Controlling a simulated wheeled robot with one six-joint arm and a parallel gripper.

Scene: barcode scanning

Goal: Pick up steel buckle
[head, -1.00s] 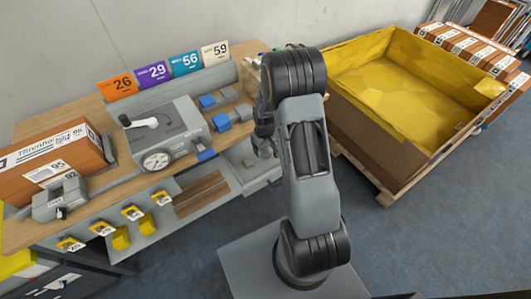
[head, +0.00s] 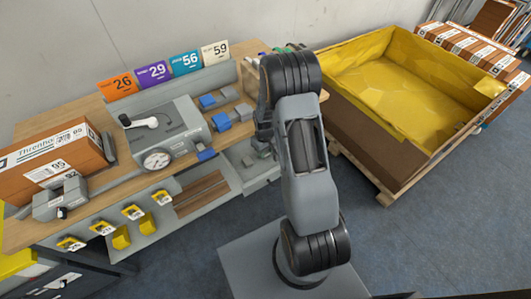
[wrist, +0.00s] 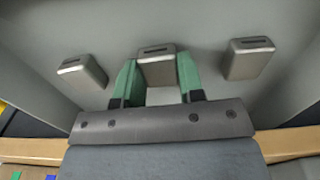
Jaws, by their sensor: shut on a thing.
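In the wrist view, three grey metal buckles with dark slots in their tops stand in a row. My gripper (wrist: 157,66) has its green fingers on both sides of the middle steel buckle (wrist: 157,52) and is shut on it. Another buckle (wrist: 82,71) is to the left and another (wrist: 250,58) to the right, both apart from the fingers. I cannot tell whether the held buckle is clear of the grey surface (wrist: 215,25). In the head view my gripper is hidden behind my arm.
A wooden workbench (head: 100,195) carries a grey device with a dial (head: 160,135), blue-and-grey parts (head: 220,122), numbered cards (head: 152,72) and a cardboard box (head: 45,165). Yellow clips hang along its front. A yellow-lined crate (head: 385,165) stands on the floor at right.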

